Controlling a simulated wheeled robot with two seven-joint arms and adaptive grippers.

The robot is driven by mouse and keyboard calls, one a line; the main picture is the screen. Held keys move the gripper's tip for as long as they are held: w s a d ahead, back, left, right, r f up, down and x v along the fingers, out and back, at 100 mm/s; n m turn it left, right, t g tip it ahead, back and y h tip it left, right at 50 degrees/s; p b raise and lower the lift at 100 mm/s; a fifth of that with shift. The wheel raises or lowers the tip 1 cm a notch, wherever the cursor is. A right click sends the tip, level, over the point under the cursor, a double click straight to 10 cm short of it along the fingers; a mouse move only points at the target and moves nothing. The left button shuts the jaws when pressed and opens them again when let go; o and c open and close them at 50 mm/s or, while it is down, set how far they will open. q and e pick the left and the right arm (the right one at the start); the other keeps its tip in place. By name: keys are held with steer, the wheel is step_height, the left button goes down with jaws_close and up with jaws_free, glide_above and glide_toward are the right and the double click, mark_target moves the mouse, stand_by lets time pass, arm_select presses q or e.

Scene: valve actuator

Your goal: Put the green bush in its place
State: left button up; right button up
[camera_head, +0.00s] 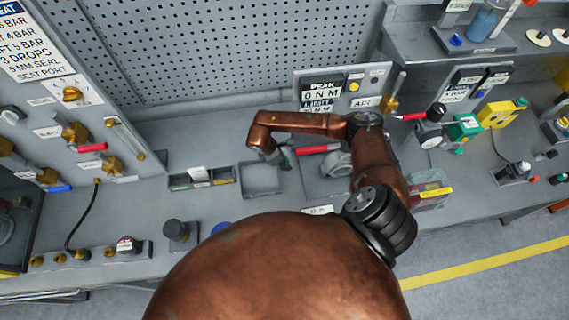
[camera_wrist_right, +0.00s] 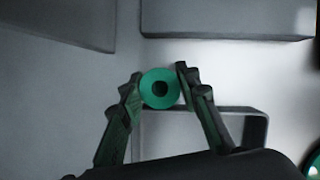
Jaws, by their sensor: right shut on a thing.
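I cannot make out the bush there. The wrist view shows a grey tray rim (camera_wrist_right: 262,130) behind the fingers. My left gripper is not in view.
A compartment tray (camera_head: 203,184) stands left of the shallow tray. A red-handled part (camera_head: 318,149) and a fixture with gauge signs (camera_head: 322,92) stand to the right and behind. A valve panel (camera_head: 75,130) is at the left. Bench between panel and trays is mostly clear.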

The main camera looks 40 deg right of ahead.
jaws_close()
steer(key=shift+r, duration=0.15)
steer(key=shift+r+b, duration=0.45)
steer(key=shift+r, duration=0.2)
steer(key=s+a+r+b, duration=0.3)
steer(key=s+a+r, duration=0.6)
steer(key=s+r, duration=0.2)
steer(key=shift+r, duration=0.2)
